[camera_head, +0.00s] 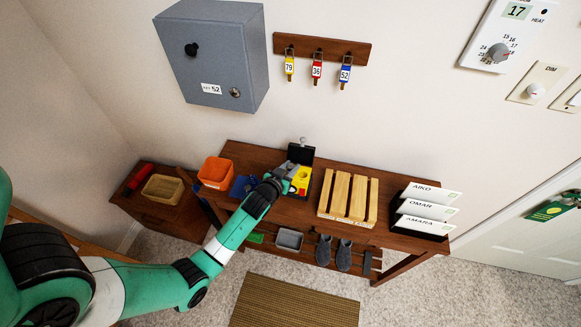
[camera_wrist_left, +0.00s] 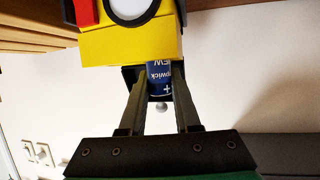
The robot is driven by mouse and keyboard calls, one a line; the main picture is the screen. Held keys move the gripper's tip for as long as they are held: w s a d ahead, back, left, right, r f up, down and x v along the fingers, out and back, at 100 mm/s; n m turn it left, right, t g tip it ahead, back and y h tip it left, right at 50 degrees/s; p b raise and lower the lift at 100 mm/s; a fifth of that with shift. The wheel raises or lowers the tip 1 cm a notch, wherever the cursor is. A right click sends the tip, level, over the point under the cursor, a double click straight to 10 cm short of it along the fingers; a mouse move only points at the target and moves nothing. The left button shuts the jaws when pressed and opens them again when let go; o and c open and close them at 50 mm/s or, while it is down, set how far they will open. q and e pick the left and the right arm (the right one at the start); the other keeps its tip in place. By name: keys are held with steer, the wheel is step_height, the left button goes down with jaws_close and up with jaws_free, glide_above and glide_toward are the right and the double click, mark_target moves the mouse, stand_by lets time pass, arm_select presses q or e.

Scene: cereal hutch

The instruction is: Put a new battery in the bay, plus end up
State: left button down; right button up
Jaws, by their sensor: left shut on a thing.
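My left gripper (camera_head: 289,169) reaches over the table to a yellow device (camera_head: 301,179) with a black raised part (camera_head: 300,154) behind it. In the left wrist view, my left gripper (camera_wrist_left: 160,78) is shut on a blue battery (camera_wrist_left: 159,76). Its "+" mark is at the end towards the bottom of the picture, and its lettering reads upside down there. The yellow device (camera_wrist_left: 130,45) with a red part and a round white face is right beside the battery and hides its other end. I cannot tell whether the battery touches the bay. My right gripper is not in view.
An orange bin (camera_head: 215,171) and a blue tray (camera_head: 240,189) stand left of the device. A slatted wooden rack (camera_head: 348,197) and a black card holder (camera_head: 420,228) stand to the right. A grey cabinet (camera_head: 212,58) and key hooks (camera_head: 321,49) hang above.

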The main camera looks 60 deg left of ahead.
arm_select(q)
steer(key=shift+f, duration=0.2)
steer(key=shift+f+b, duration=0.2)
steer(key=shift+b, duration=0.25)
steer(key=c, duration=0.5)
jaws_free()
steer(key=shift+f, duration=0.1)
steer(key=shift+c, duration=0.2)
steer(key=shift+o, duration=0.2)
steer(key=shift+o, duration=1.4)
